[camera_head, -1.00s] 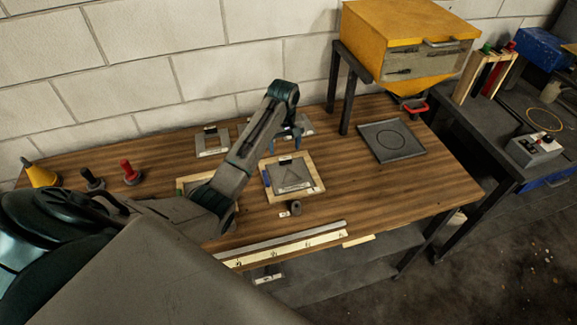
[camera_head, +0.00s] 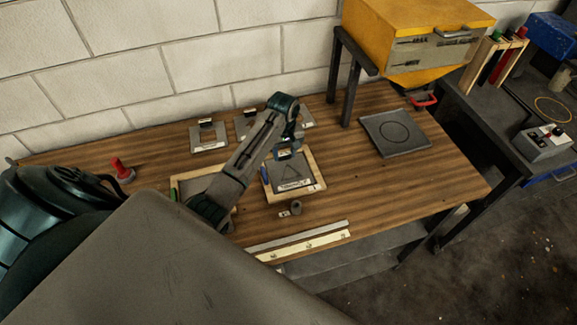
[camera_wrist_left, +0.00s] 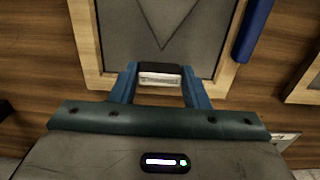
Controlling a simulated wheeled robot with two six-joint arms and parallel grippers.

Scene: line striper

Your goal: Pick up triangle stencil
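The triangle stencil (camera_head: 292,172) is a grey plate with a triangle outline and a pale label, lying in a light wooden frame (camera_head: 321,174) on the bench. A dark tab stands at its far edge. My left gripper (camera_head: 291,140) is over that far edge. In the left wrist view, the two blue fingers (camera_wrist_left: 160,80) of the left gripper are apart, one on each side of the tab (camera_wrist_left: 160,75). I cannot tell whether they touch it. Part of the outline shows on the stencil (camera_wrist_left: 160,25) there. My right gripper is not in view.
Other tabbed plates (camera_head: 208,138) lie behind, partly hidden by my arm. A second wooden frame (camera_head: 178,184) is to the left. A small dark cylinder (camera_head: 296,207) and a metal strip (camera_head: 300,236) are in front. A dark square plate with a circle (camera_head: 394,134) lies right.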

